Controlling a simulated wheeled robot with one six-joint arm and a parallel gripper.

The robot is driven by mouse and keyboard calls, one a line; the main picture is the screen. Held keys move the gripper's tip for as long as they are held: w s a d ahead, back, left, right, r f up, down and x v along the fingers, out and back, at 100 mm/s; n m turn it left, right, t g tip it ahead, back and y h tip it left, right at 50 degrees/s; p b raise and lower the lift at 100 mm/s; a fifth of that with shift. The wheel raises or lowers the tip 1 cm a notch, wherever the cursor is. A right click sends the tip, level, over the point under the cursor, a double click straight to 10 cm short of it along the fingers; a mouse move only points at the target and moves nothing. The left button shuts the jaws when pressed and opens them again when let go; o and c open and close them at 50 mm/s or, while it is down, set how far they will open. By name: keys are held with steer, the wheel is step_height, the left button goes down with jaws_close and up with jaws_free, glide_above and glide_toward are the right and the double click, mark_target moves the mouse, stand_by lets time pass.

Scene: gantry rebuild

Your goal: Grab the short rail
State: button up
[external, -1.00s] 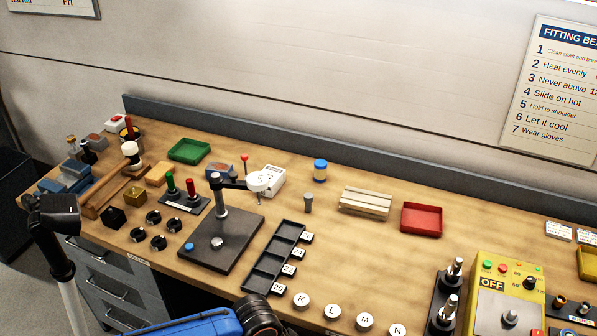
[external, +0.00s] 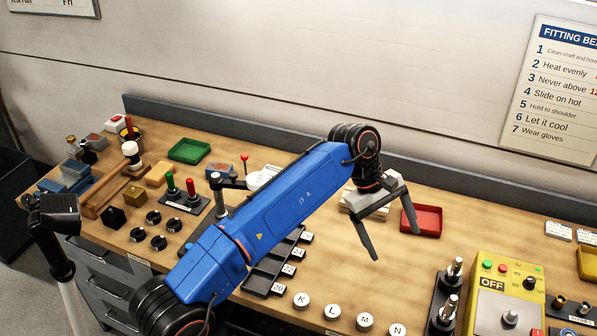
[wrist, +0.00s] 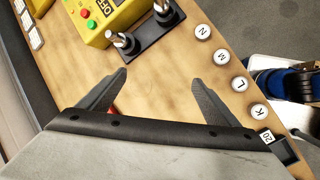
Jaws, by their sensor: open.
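My gripper (external: 396,245) is open and empty above the right-middle of the bench, with its fingers angled down to the right. In the wrist view its two dark fingers (wrist: 160,78) are spread over bare wood. A pale block with lengthwise grooves, like rails side by side (external: 347,207), lies on the bench behind my gripper, which hides most of it. I cannot pick out a single short rail for certain. The block does not show clearly in the wrist view.
A red tray (external: 428,221) lies just right of my gripper; its edge peeks out in the wrist view (wrist: 113,108). Two metal posts on a black plate (external: 446,305) and a yellow control box (external: 507,290) stand front right. Round lettered caps (external: 332,311) line the front edge.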

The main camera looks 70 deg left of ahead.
steer(key=w+a+n, duration=0.2)
steer(key=a+n, duration=0.1)
steer(key=a, duration=0.8)
steer(key=w+a+n+y, duration=0.15)
steer(key=a+n, duration=0.25)
steer(key=a, duration=0.6)
steer(key=w+a+n, duration=0.2)
steer(key=a+n, duration=0.1)
steer(key=a, duration=0.8)
steer(key=x, duration=1.6)
steer(key=shift+w+d+f, duration=0.15)
steer(key=shift+d, duration=0.25)
steer(key=shift+c, duration=0.3)
steer(key=c, duration=1.4)
steer(key=shift+c, duration=0.2)
